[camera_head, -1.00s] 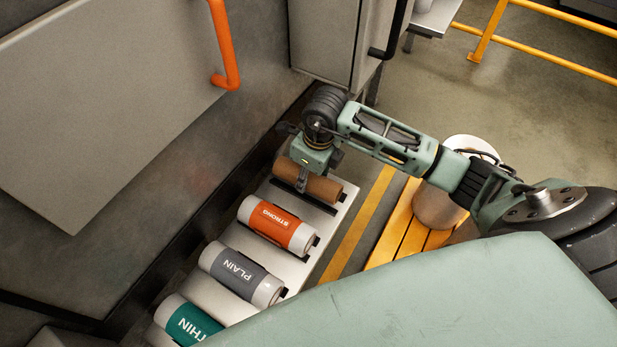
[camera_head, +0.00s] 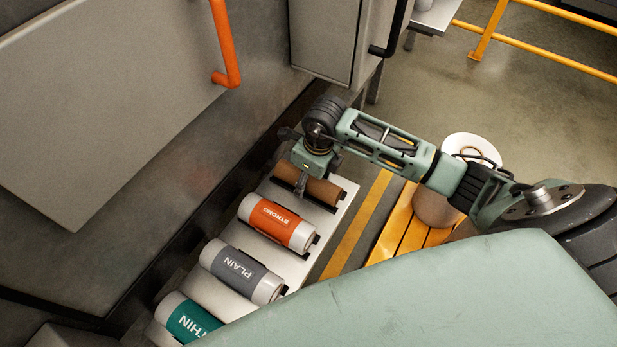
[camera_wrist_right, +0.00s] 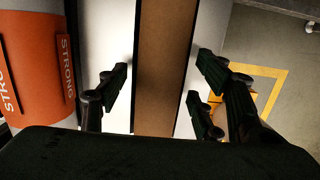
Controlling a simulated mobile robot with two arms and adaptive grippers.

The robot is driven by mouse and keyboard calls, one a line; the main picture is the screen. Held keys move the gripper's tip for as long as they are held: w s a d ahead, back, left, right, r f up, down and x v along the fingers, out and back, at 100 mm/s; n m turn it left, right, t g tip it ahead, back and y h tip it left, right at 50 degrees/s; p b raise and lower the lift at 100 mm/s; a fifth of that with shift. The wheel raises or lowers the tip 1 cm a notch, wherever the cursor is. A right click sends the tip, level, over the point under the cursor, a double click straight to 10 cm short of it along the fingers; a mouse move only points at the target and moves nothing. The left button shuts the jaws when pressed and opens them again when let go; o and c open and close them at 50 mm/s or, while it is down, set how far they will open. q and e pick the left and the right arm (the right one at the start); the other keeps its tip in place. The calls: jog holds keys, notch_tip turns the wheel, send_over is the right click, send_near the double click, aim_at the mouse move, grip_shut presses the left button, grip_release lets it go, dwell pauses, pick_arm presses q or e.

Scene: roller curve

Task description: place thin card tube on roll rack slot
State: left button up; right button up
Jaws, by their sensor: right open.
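The thin card tube (camera_head: 325,192), plain brown, lies in the far slot of the pale roll rack (camera_head: 338,220). In the right wrist view the tube (camera_wrist_right: 165,65) runs between my right gripper's spread fingers. My right gripper (camera_head: 302,183) is just above the tube and open, with a gap to the tube on both sides in the wrist view. The gripper hides part of the tube in the head view. My left gripper is not in view.
Rolls labelled STRONG (camera_head: 277,224), PLAIN (camera_head: 242,271) and THIN (camera_head: 187,318) lie along the rack. A grey machine wall (camera_head: 150,165) stands close on the left.

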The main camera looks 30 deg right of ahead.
aim_at(315, 181)
jog(key=shift+r, duration=0.45)
notch_tip(315, 181, up, 11)
jog(key=s, duration=0.1)
jog(key=shift+s+d+r+b, duration=0.2)
jog(key=shift+s+d+b, duration=0.1)
jog(key=shift+d, duration=0.15)
jog(key=shift+f, duration=0.1)
